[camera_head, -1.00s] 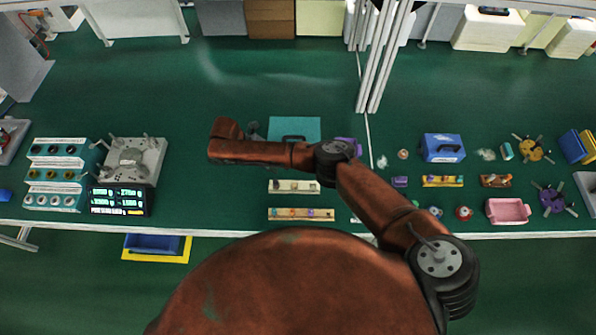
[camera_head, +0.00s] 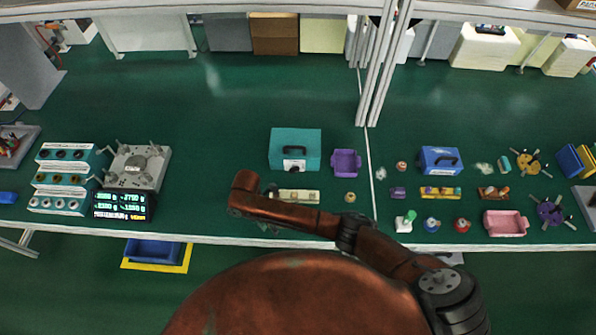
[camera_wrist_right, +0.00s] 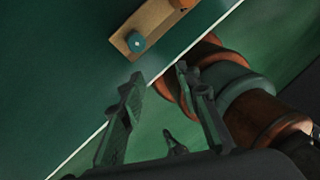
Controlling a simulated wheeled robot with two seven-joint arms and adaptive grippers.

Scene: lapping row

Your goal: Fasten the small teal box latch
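The teal box (camera_head: 281,155) stands at the middle of the bench with a dark handle on its lid, which looks closed. A small pale latch with a dark part (camera_head: 294,164) is on its front face; I cannot tell its position. My left gripper is not in view.
A strip with several small parts (camera_head: 298,196) lies in front of the box, partly behind my arm. A wooden strip with knobs (camera_wrist_right: 147,27) is near the bench edge. A purple tray (camera_head: 345,162) stands right of the box. The bench behind the box is clear.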

